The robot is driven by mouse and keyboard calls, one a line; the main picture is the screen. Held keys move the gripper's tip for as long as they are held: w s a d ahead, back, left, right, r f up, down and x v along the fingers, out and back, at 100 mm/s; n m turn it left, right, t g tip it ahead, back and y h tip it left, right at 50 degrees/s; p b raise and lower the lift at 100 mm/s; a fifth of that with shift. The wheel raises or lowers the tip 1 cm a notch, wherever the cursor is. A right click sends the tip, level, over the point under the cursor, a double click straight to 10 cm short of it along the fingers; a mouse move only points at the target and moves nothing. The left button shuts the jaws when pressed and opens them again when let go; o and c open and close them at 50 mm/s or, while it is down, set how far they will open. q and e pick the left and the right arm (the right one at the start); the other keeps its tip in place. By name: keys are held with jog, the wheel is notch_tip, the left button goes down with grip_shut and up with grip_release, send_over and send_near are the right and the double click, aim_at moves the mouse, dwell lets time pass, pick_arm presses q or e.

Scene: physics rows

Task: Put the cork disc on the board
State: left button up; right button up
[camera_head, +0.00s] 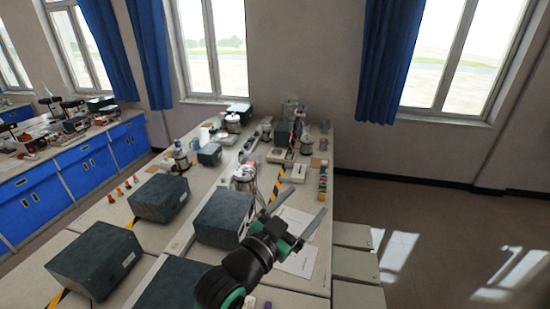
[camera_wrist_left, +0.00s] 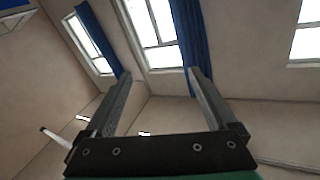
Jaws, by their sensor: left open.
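My left gripper (camera_head: 303,195) is open above the near right part of the bench, its two fingers spread with nothing between them. It also shows open and empty in the left wrist view (camera_wrist_left: 160,74), which faces the walls and windows. A small flat brown piece (camera_head: 317,162) lies near the bench's right edge, beyond the gripper; it is too small to tell whether it is the cork disc. I cannot make out the board with certainty. My right gripper is not in view.
Dark boxes (camera_head: 160,197) (camera_head: 223,217) stand on the bench (camera_head: 110,212) left of my gripper. A metal vessel (camera_head: 243,178) stands behind it. White paper sheets (camera_head: 301,262) lie under and beside the gripper. Small coloured items (camera_head: 322,185) line the right edge; open floor (camera_head: 450,225) lies beyond.

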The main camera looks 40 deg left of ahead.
pick_arm(q)
jog(key=s+d+r+t+h, duration=0.1)
jog(key=s+d+r+t, duration=0.1)
jog(key=s+r, duration=0.3)
jog(key=s+d+r+t+h, duration=0.1)
jog(key=s+r+t, duration=0.3)
jog(key=r, duration=1)
jog(key=s+d+r+n+t+h, duration=0.1)
jog(key=s+d+r+t, duration=0.2)
jog(key=s+r, duration=0.4)
notch_tip(320, 180, up, 3)
jog(key=shift+d, duration=0.4)
